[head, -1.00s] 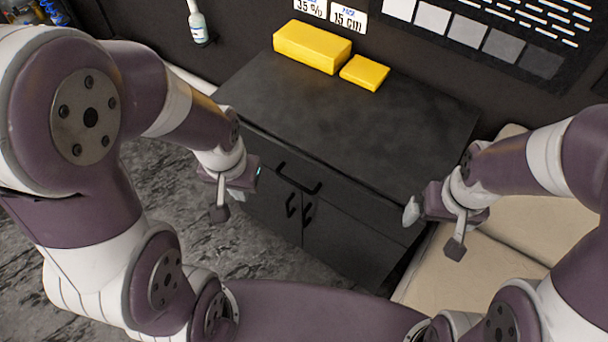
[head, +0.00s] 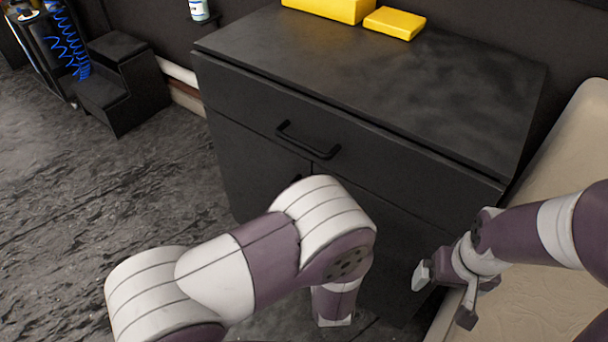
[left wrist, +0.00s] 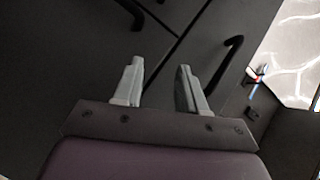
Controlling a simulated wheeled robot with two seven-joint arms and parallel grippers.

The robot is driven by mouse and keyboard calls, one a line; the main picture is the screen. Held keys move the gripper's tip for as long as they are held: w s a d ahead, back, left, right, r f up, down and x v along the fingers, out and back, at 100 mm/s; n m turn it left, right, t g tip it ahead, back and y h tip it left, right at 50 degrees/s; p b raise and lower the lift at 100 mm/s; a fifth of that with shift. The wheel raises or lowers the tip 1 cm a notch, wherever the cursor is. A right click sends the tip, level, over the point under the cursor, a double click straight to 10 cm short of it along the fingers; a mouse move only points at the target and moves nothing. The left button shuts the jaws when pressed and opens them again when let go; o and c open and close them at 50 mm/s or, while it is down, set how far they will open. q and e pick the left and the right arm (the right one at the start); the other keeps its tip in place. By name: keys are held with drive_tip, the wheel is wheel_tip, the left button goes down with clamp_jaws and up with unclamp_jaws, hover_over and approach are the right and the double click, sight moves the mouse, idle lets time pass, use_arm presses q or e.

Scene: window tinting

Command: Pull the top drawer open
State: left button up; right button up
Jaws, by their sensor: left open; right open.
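The black cabinet (head: 400,85) stands ahead in the head view. Its top drawer (head: 400,160) is shut, its front flush, with a black bar handle (head: 308,142) near the middle. My left arm reaches in front of the doors below the drawer; its gripper is hidden in the head view. In the left wrist view my left gripper (left wrist: 158,75) is open and empty, facing dark panels with two bar handles (left wrist: 229,60) on either side of a seam. I cannot tell which handles these are. My right gripper (head: 443,297) is open and empty near the cabinet's lower right.
A yellow box (head: 330,8) and a smaller yellow block (head: 395,23) sit on the cabinet top. A beige padded seat (head: 570,150) is close on the right. Black steps (head: 120,85) stand at the far left. The grey floor (head: 90,200) at left is clear.

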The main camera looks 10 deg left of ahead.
sight(304, 144)
use_arm(q)
wheel_tip(304, 144, up, 8)
drive_tip(key=a+m+t+y, duration=0.2)
drive_tip(key=t+y, duration=0.1)
drive_tip(key=y, duration=0.1)
drive_tip(key=b+x, duration=0.2)
drive_tip(key=x, duration=1)
drive_tip(key=shift+w+f+b, duration=0.15)
drive_tip(key=shift+w+b, duration=0.15)
drive_tip(key=shift+w, duration=0.05)
use_arm(e)
drive_tip(key=shift+f, duration=0.9)
use_arm(q)
drive_tip(key=shift+c, duration=0.4)
clamp_jaws()
